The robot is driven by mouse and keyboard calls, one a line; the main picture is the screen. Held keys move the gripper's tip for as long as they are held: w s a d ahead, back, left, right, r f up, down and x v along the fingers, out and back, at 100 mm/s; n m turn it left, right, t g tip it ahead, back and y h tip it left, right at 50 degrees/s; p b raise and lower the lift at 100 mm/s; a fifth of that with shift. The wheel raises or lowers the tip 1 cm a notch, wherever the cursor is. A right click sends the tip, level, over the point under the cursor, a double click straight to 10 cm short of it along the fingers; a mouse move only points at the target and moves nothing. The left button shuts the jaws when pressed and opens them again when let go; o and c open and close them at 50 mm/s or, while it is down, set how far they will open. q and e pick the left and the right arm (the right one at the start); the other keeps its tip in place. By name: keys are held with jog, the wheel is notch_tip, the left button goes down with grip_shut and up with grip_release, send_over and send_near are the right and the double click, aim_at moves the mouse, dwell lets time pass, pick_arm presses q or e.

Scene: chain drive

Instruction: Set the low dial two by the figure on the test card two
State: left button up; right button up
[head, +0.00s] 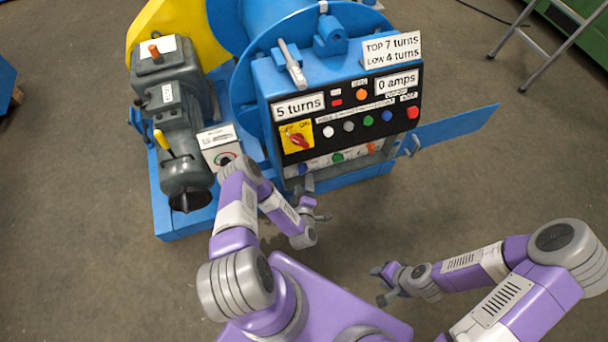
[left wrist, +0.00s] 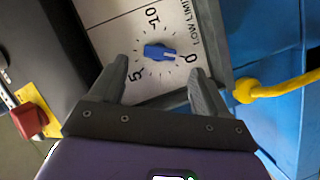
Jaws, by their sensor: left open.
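The low-limit dial is a blue knob (left wrist: 160,52) on a white plate marked 0, 5, 10 and LOW LIMIT in the left wrist view. Its narrow end points right, close to the 0. In the head view a small blue knob (head: 303,169) shows at the left of the panel's bottom row. My left gripper (left wrist: 157,80) is open, its fingers on either side below the dial, apart from it. It also shows in the head view (head: 316,201). The test card (head: 392,50) reads TOP 7 turns, LOW 4 turns. My right gripper (head: 380,285) is open and empty over the floor.
A blue door (head: 450,130) stands open at right.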

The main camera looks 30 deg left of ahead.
aim_at(304, 172)
pick_arm(q)
jog(key=b+x, duration=0.2)
jog(key=x, duration=0.4)
jog(key=shift+c, duration=0.2)
jog(key=c, duration=1)
jog(key=shift+r, duration=0.1)
